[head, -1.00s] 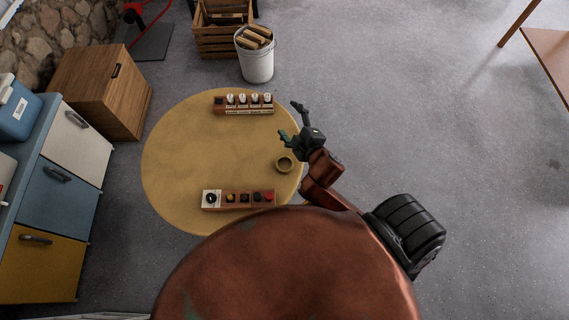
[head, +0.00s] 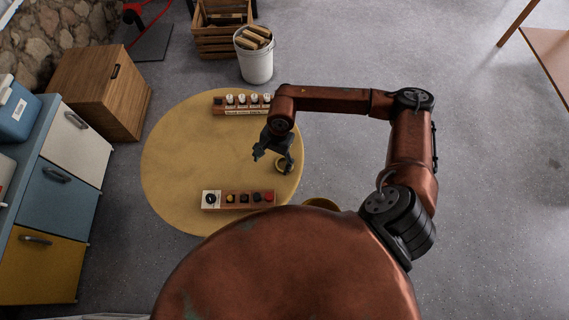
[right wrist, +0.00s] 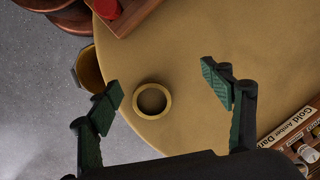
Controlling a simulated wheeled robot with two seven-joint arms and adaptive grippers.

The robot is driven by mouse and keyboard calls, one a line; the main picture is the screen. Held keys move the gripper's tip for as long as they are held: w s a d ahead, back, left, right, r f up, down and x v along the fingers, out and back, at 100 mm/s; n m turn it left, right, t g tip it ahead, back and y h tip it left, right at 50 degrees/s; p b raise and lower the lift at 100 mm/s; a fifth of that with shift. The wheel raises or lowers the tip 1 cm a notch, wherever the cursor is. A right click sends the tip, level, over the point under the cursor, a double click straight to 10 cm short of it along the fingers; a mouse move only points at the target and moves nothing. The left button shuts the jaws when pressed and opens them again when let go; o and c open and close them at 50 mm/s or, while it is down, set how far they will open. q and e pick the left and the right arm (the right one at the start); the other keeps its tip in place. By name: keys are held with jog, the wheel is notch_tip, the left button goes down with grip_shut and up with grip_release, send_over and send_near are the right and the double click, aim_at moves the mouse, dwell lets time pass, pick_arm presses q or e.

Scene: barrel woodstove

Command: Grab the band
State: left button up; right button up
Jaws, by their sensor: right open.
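The band is a small yellow-tan ring (head: 281,171) lying flat near the right edge of the round tan table (head: 190,150). In the right wrist view the band (right wrist: 135,101) lies between the lines of the two fingers, nearer the left fingertip. My right gripper (head: 273,158) is open and empty, above the table over the band, and partly covers it in the head view. Its green fingertips (right wrist: 162,83) stand wide apart in the right wrist view. I cannot tell the height of the fingers above the band. My left gripper is not in view.
A wooden block with several knobs (head: 240,200) lies at the table's front. A rack of small white-topped bottles (head: 232,108) lies at its back. A yellow container (right wrist: 88,68) shows beyond the table edge. A bucket of firewood (head: 257,65) stands behind. The table's middle is clear.

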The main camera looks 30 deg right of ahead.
jog(key=h, duration=0.2)
send_over(284, 165)
jog(key=shift+w+a, duration=0.1)
jog(key=shift+w, duration=0.2)
jog(key=shift+d+f+n, duration=0.2)
jog(key=shift+f+n, duration=0.1)
jog(key=shift+f, duration=0.6)
jog(key=f, duration=0.6)
jog(key=shift+s, duration=0.25)
jog(key=shift+r, duration=0.1)
jog(key=c, duration=0.9)
